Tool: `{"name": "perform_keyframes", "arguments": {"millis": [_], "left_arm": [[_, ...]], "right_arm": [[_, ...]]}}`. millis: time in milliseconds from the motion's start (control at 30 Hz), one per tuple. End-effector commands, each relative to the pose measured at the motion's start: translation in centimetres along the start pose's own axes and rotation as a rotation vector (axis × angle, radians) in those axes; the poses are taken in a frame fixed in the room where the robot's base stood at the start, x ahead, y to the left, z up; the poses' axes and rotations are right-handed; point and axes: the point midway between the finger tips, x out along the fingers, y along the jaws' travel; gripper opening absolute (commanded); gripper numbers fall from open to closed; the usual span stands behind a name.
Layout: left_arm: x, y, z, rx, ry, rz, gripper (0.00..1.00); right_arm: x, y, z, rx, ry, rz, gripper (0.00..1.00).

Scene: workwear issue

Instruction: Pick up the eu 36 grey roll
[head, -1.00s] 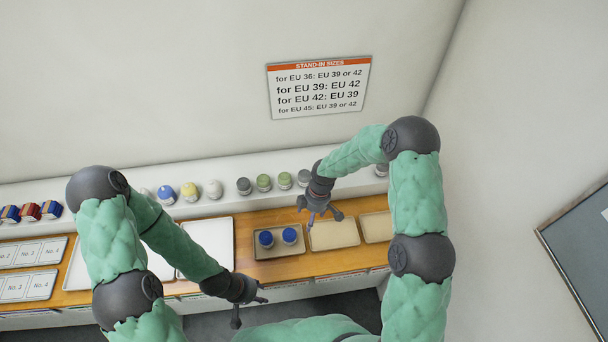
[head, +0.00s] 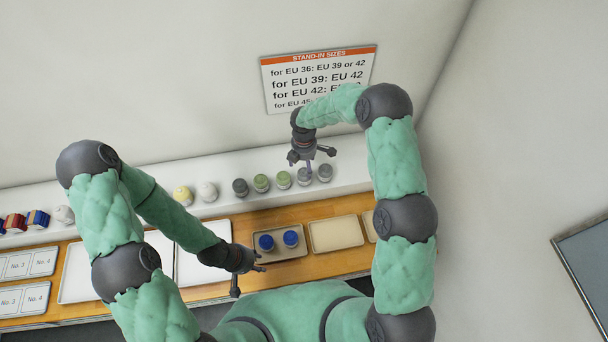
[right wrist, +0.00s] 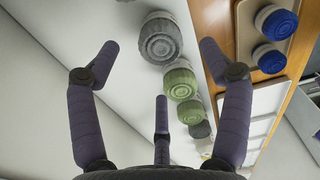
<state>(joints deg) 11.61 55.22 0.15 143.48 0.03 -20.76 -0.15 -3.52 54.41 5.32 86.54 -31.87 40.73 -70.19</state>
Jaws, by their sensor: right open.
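Grey rolls stand on the white ledge in the head view: a dark grey one (head: 240,187), a lighter one (head: 304,178) and another at the right end (head: 325,173). Their size labels are too small to read, so I cannot tell which is EU 36. My right gripper (head: 313,160) is open and empty above the right-hand grey rolls, partly covering them. In the right wrist view, a grey roll (right wrist: 160,40) lies ahead between the spread fingers (right wrist: 155,75), apart from them. My left gripper (head: 252,276) looks open and empty, low in front of the table.
Green rolls (head: 261,183) stand between the grey ones; white (head: 208,191) and yellow (head: 182,196) rolls are further left. Two blue rolls (head: 290,238) sit in a tray (head: 278,254) on the wooden table. An empty tray (head: 336,233) is beside it. A size sign (head: 318,75) hangs above.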

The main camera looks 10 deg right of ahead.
Motion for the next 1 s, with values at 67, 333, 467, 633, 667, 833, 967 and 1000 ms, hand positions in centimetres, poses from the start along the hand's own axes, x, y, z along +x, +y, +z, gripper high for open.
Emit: {"name": "perform_keyframes", "arguments": {"millis": [67,333,467,633,667,833,967,1000], "left_arm": [[-0.1,0.1,0.0,0.0,0.001,0.0,0.4],[-0.9,0.3,0.0,0.0,0.001,0.0,0.4],[-1.6,0.6,0.0,0.0,0.001,0.0,0.4],[-1.8,0.7,0.0,0.0,0.001,0.0,0.4],[-1.8,0.7,0.0,0.0,0.002,0.0,0.4],[-1.8,0.7,0.0,0.0,0.001,0.0,0.4],[-1.8,0.7,0.0,0.0,0.001,0.0,0.4],[-1.8,0.7,0.0,0.0,0.001,0.0,0.4]], "right_arm": [[0.7,-0.1,0.0,0.001,0.0,-0.001,0.79],[2.6,-0.3,0.1,0.0,0.001,-0.004,0.79],[4.2,-0.3,0.3,0.002,0.001,-0.003,0.79],[5.9,-0.2,0.3,0.001,0.001,0.0,0.79],[6.1,-0.2,0.3,0.001,0.001,-0.001,0.79],[6.4,-0.2,0.3,0.001,0.001,0.0,0.79],[6.4,-0.2,0.3,0.001,0.001,0.0,0.76],[6.4,-0.2,0.3,0.001,0.001,0.0,0.65]]}}
